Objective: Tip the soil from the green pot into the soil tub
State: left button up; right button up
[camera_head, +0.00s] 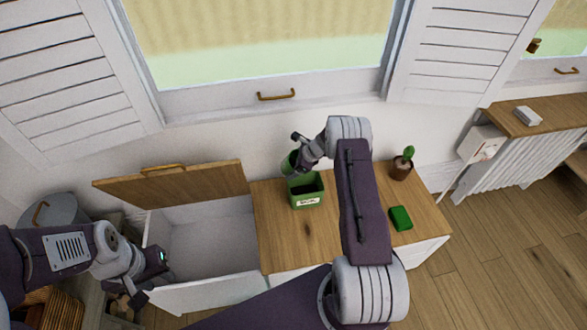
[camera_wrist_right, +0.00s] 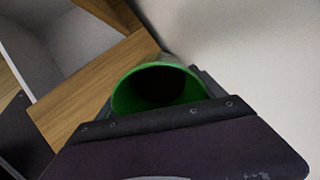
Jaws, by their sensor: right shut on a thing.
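The green pot (camera_head: 289,164) is in my right gripper (camera_head: 303,160), at the back left of the soil tub and partly hidden by the gripper. In the right wrist view the pot (camera_wrist_right: 128,98) shows its round mouth, with a dark inside; I cannot tell how much soil it holds. The soil tub (camera_head: 307,201) is a green square box with a white label, standing upright on the wooden bench top, its inside dark. My left gripper (camera_head: 134,294) hangs at the lower left by the open bench box, away from pot and tub; its finger opening is unclear.
The wooden bench (camera_head: 275,235) has an open white compartment with its lid (camera_head: 185,182) raised on the left. A green sponge-like block (camera_head: 401,218) and a potted cactus (camera_head: 402,167) stand on the right part. A window handle (camera_head: 276,96) is above.

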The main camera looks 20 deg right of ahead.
jog(key=shift+w+t+y+b, duration=0.1)
jog(key=shift+t+y+b, duration=0.45)
jog(key=shift+b, duration=2.35)
jog(key=shift+a+r+t+y+b, duration=0.1)
jog(key=shift+t+y+b, duration=1)
jog(key=shift+b, duration=4.55)
jog(key=shift+f+t+y+b, duration=0.25)
jog(key=shift+t+b, duration=0.9)
jog(key=shift+b, duration=1.9)
jog(key=shift+t+y+b, duration=0.4)
jog(key=shift+t+b, duration=0.7)
jog(key=shift+b, duration=1.9)
jog(key=shift+r, duration=0.15)
